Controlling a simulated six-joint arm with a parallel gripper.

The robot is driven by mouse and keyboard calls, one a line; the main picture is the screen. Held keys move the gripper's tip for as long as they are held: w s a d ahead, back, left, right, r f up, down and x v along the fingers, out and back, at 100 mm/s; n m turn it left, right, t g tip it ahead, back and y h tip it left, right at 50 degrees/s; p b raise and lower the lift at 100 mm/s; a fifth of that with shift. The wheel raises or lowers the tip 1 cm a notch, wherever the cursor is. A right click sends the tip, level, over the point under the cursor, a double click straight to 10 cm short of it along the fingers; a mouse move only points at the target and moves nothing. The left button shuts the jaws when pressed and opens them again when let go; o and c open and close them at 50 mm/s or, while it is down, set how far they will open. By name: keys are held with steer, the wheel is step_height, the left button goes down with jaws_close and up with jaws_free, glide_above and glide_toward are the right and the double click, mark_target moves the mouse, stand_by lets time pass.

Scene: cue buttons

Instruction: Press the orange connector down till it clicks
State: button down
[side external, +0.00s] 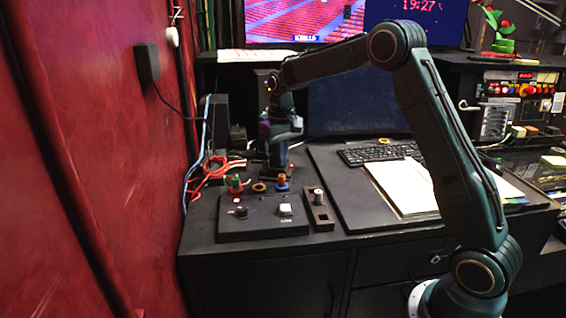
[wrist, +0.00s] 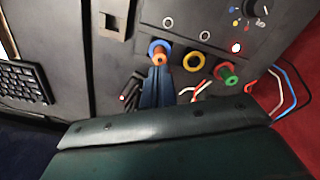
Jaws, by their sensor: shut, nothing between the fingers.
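The orange connector (side external: 282,180) stands upright in a blue ring on the black panel, at the panel's back edge. In the wrist view the orange connector (wrist: 163,60) shows its round top, with the blue ring around it. My gripper (side external: 277,165) points down just behind the connector in the side view. In the wrist view my gripper's narrow dark fingers (wrist: 157,88) are together and empty, close to the connector. I cannot tell whether they touch it.
The panel (side external: 262,229) also bears a white button (side external: 285,209) and a dark knob (side external: 241,212). Red and white cables (side external: 208,172) lie at left near the red wall.

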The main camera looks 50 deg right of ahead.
steer(key=shift+r, duration=1.95)
steer(key=shift+s+r, duration=0.1)
steer(key=s+a+r+n+t, duration=0.1)
steer(key=s+a+r, duration=0.35)
steer(key=s, duration=0.25)
steer(key=s+a+r+t, duration=0.2)
steer(key=s+a+r, duration=0.25)
steer(key=s, duration=0.35)
steer(key=s+a+f+n+t, duration=0.1)
steer(key=s+a, duration=0.1)
steer(key=s, duration=0.6)
steer(key=s+a+f+n+t, duration=0.1)
steer(key=s+a, duration=0.1)
steer(key=s, duration=0.7)
steer(key=shift+a+f+t, duration=0.15)
steer(key=shift+f+t, duration=0.15)
steer(key=shift+f, duration=0.05)
